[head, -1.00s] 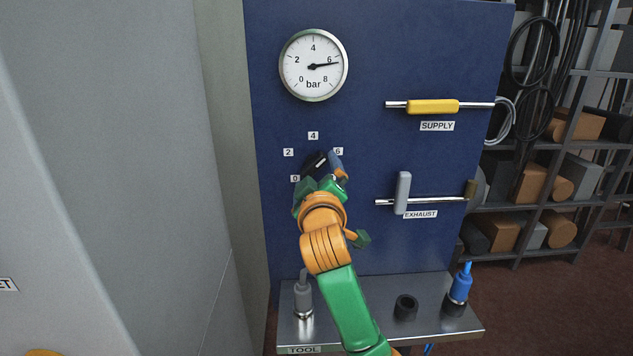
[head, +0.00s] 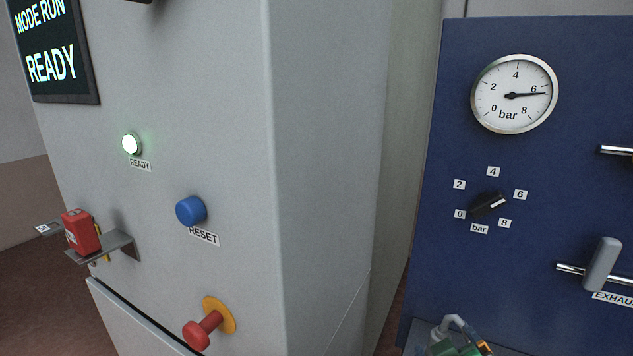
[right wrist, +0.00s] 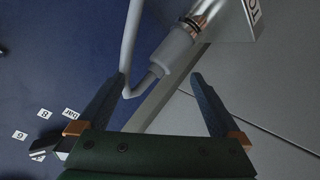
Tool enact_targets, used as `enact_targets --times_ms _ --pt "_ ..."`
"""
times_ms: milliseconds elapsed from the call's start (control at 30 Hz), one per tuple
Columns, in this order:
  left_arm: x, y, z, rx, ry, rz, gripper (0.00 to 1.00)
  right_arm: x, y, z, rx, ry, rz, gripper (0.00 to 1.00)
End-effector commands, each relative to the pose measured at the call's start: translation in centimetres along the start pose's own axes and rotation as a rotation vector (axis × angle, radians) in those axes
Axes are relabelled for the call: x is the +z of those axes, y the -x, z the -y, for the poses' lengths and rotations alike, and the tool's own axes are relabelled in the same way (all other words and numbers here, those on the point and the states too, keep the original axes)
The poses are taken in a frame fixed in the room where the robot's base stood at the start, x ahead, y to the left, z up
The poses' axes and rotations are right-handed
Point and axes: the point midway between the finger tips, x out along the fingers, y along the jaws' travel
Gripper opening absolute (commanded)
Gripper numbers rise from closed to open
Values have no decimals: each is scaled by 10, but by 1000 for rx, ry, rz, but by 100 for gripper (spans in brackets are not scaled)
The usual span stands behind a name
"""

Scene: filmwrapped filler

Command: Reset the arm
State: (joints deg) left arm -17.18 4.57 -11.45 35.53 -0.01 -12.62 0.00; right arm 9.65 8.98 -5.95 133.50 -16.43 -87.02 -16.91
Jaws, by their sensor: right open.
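The blue RESET button (head: 191,210) is on the grey cabinet front (head: 225,120), above its label. The green READY lamp (head: 131,143) is lit, and the screen (head: 52,62) reads MODE RUN, READY. My right gripper (head: 461,342) shows only partly at the bottom edge, in front of the blue panel and well right of the button. In the right wrist view its two fingers (right wrist: 158,82) are apart and hold nothing, with a grey plug and hose (right wrist: 172,55) behind them. My left gripper is not in view.
A red mushroom knob (head: 197,335) on a yellow plate sticks out below the button. A red block (head: 80,231) sits on a bracket at left. The blue panel (head: 450,130) carries a gauge (head: 513,94) reading about 6, a black knob (head: 487,207) and the grey EXHAUST handle (head: 602,264).

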Motion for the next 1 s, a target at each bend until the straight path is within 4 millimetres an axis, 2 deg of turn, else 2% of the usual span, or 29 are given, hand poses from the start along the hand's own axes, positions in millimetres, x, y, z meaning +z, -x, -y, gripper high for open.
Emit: enact_targets --times_ms 33,200,300,467,667,767,867,900,1000 --pt "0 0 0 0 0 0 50 30 2 27 -80 -14 64 100" --pt "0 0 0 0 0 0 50 114 29 98 -300 -89 265 100" --pt "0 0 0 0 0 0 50 154 54 129 -401 -134 381 100" --pt "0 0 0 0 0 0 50 210 105 168 -537 -209 571 100" --pt "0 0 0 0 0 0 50 257 66 212 -555 -199 623 100" --pt "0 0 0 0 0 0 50 289 51 235 -563 -189 645 100" --pt "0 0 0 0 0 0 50 330 41 258 -573 -175 673 100" --pt "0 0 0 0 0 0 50 349 40 268 -576 -169 686 100" --pt "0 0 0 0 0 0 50 403 46 289 -588 -150 722 100"
